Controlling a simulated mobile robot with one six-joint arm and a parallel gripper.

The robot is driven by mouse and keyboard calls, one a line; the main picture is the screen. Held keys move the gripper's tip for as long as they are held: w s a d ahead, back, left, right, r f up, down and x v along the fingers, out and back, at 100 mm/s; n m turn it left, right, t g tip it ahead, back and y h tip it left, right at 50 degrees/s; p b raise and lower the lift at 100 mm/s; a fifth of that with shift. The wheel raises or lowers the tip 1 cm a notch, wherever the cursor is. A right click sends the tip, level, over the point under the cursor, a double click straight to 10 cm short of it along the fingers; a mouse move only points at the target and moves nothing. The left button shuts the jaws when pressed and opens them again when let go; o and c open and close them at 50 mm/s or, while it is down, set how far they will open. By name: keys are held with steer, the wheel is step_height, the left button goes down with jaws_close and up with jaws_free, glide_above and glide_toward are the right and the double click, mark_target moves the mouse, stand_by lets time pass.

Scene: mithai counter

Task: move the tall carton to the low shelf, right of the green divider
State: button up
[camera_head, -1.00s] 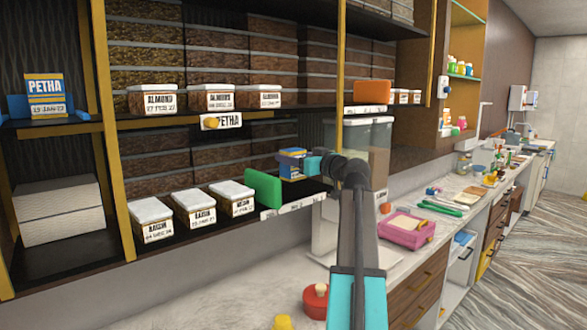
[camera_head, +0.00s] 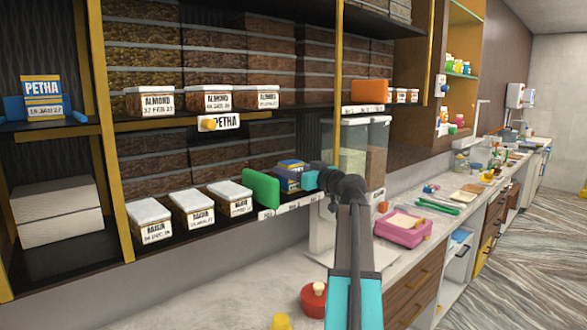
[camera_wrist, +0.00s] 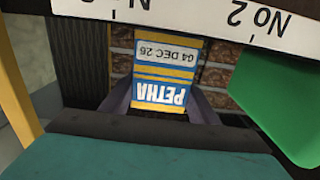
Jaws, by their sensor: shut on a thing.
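The tall carton (camera_head: 289,174) is a blue and yellow box, partly hidden by my gripper in the head view. In the wrist view the carton (camera_wrist: 160,75) appears upside down, reading PETHA 04 DEC, between my fingers. My gripper (camera_head: 305,179) is shut on it. The carton is at the low shelf (camera_head: 180,248), just right of the green divider (camera_head: 262,188). The divider also shows at the right of the wrist view (camera_wrist: 285,95). I cannot tell whether the carton's base touches the shelf.
White-lidded raisin boxes (camera_head: 192,208) stand left of the divider. Another PETHA carton (camera_head: 43,97) stands on the upper left shelf between blue pieces. An orange divider (camera_head: 370,91) is on the shelf above. A clear-walled dispenser (camera_head: 376,135) stands right of my gripper. A pink tray (camera_head: 402,232) lies on the counter.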

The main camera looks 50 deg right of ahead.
steer(key=shift+f, duration=0.1)
steer(key=o, duration=1.2)
steer(key=s+b, duration=0.3)
steer(key=s, duration=0.9)
steer(key=shift+a+b, duration=0.4)
steer(key=shift+a, duration=0.05)
